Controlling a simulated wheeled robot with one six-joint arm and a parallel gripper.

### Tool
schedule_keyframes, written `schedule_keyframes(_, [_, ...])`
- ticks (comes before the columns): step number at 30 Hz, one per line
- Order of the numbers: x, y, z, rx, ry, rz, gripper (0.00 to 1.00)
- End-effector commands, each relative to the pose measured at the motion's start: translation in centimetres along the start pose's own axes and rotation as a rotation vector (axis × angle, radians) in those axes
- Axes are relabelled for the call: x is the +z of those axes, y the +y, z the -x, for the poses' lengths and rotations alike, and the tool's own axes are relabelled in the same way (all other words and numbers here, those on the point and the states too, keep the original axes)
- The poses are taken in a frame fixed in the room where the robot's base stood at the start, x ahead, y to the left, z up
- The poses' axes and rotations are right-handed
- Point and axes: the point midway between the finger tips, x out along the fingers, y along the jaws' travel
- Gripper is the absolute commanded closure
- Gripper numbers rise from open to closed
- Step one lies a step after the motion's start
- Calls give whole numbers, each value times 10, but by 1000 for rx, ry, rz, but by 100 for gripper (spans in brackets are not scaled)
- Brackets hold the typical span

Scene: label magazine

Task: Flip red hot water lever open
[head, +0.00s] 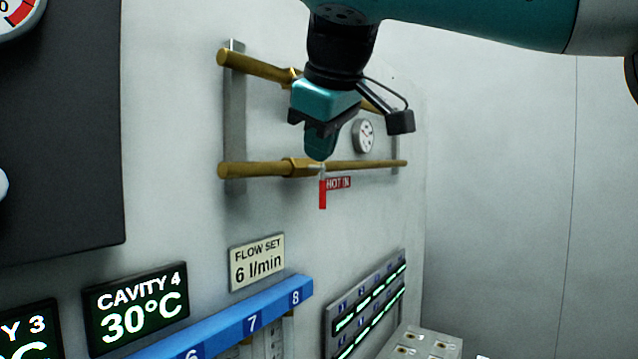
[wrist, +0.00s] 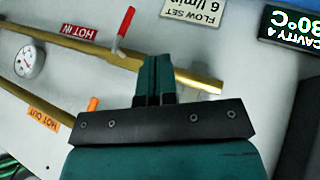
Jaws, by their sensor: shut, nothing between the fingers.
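The red lever (head: 322,195) hangs straight down from the lower brass pipe (head: 370,163), across the pipe's line, beside the red HOT IN label (head: 338,183). In the wrist view, which is upside down, the lever (wrist: 125,24) points up from the pipe (wrist: 200,80), left of my fingertips. My gripper (head: 320,157) is shut and empty. In the head view its tips appear just above the lever's pivot. In the wrist view my fingertips (wrist: 156,57) overlap the pipe and appear apart from the lever; whether they touch the pipe I cannot tell.
An orange lever (wrist: 93,104) and HOT OUT label (wrist: 43,120) are at the other pipe, partly behind my gripper. A round gauge (head: 363,136) sits between the pipes. The FLOW SET sign (head: 257,262) and blue numbered rail (head: 225,325) are below. The wall below the lever is clear.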

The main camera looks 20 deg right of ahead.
Motion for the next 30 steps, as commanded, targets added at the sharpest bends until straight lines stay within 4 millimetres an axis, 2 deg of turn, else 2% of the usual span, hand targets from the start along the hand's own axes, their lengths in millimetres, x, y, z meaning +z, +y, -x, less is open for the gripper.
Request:
schedule_keyframes(5, [1, 0, -3, 1, 0, -1, 100])
schedule_keyframes(8, [2, -1, -12, 1, -1, -1, 100])
schedule_keyframes(22, [3, 0, -105, 2, -3, -2, 100])
schedule_keyframes(24, [1, 14, -106, 3, -2, -6, 100])
schedule_keyframes(30, [0, 32, -116, 1, 0, -3, 100])
